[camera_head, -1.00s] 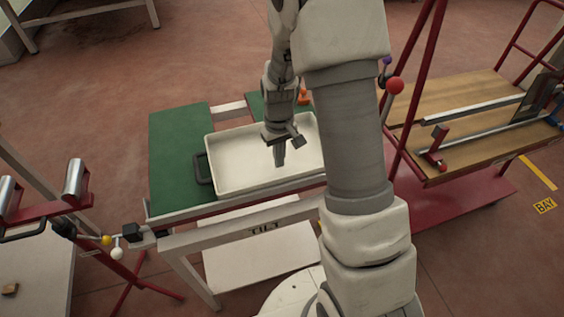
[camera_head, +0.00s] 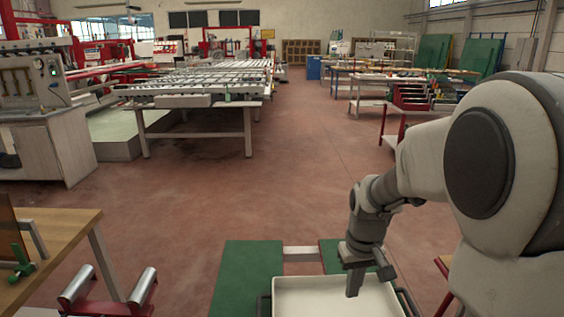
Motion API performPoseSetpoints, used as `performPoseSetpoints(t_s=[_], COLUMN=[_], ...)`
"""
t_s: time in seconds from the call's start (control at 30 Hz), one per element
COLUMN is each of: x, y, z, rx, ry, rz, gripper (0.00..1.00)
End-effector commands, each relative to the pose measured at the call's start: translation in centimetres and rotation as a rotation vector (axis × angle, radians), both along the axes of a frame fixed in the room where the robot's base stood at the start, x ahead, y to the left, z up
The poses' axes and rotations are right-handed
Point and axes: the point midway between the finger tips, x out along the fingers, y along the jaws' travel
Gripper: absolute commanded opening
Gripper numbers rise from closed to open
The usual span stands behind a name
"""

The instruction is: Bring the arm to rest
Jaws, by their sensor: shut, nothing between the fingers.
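My arm reaches in from the right side of the head view and bends down at the wrist. My gripper (camera_head: 354,283) points down over the white tray (camera_head: 300,296), near its far edge in the picture. The gripper is shut, with nothing held. The part of the tray in view is empty, and its near part is cut off by the bottom edge. I cannot tell how high the fingertips are above the tray floor.
The tray sits on a table with green pads (camera_head: 245,278). A wooden-topped table (camera_head: 60,240) and steel rollers (camera_head: 142,287) stand at lower left. A long roller table (camera_head: 200,85) is farther off. Open red floor (camera_head: 280,180) lies ahead.

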Motion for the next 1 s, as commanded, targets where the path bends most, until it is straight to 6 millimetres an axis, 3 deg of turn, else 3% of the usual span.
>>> performPoseSetpoints(t_s=[0.03,0.2,0.5,0.8,1.0], x=[-0.8,-3.9,-10.3,-16.1,-17.7], y=[0.2,0.7,1.5,2.0,2.0], z=[2.1,6.9,12.9,15.9,16.3], rx=[0.003,0.01,0.021,0.028,0.028], ry=[-0.031,-0.111,-0.249,-0.372,-0.409], rz=[-0.007,-0.031,-0.074,-0.113,-0.126], gripper=[0.0,0.0,0.0,0.0,0.0])
